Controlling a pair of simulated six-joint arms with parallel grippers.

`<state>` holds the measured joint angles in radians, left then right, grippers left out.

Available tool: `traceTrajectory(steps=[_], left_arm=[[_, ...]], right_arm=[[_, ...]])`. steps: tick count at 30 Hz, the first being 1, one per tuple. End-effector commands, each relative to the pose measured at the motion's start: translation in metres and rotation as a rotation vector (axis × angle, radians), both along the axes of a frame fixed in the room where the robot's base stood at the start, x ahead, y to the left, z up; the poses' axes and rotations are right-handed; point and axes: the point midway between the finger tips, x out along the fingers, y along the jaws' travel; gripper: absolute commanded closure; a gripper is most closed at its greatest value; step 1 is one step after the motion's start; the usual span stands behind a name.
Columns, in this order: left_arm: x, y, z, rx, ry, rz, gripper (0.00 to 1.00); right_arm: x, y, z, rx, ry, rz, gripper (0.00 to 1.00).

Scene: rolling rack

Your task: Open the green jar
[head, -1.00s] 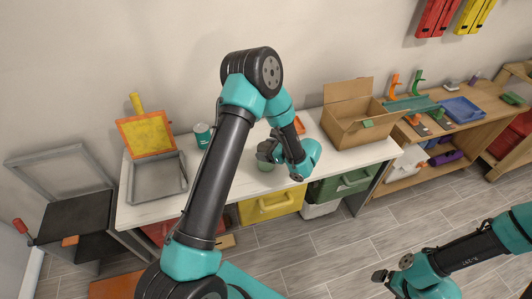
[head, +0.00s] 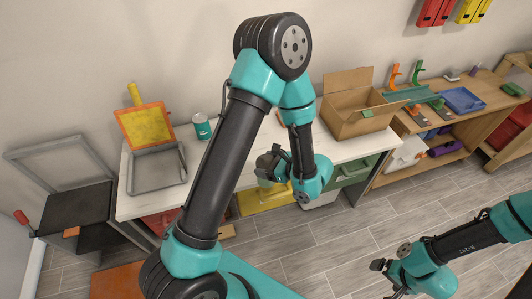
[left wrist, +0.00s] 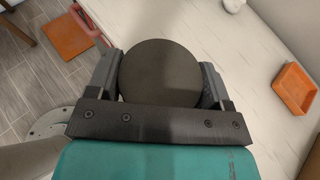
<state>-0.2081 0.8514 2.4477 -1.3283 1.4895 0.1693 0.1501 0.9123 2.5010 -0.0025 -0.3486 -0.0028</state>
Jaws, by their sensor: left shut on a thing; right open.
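My left gripper (head: 268,167) is shut on the green jar (head: 265,182), at the front edge of the white table. Little of the jar shows in the head view, below the fingers. In the left wrist view, a dark round top (left wrist: 160,72), seemingly the jar's lid, sits between the two fingers; the jar's side is hidden there. I cannot tell whether the lid is loose. My right gripper (head: 383,272) is open and empty, low at the right, over the floor and apart from the jar.
The white table (head: 140,207) carries a teal can (head: 202,127), a grey tray (head: 157,171) with a raised yellow-orange panel, and an open cardboard box (head: 352,124). An orange tray (left wrist: 293,88) shows in the left wrist view. Floor is clear near my right gripper.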

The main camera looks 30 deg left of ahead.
Motion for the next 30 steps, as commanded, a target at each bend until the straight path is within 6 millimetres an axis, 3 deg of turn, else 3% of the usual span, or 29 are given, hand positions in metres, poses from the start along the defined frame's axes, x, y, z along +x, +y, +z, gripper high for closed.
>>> traceTrajectory(steps=[8,25,30], left_arm=[[-0.009,-0.0054,0.0011,0.0,0.0,0.0,0.7],[-0.0083,-0.0052,0.001,0.0,0.0,-0.001,0.7],[0.0005,-0.0095,0.0013,0.0,-0.001,-0.042,0.7]], right_arm=[[0.0,0.0,0.0,0.0,0.0,0.0,0.01],[0.0,0.0,0.0,0.0,0.0,0.0,0.01],[0.0,0.0,0.0,0.0,0.0,0.0,0.01]])
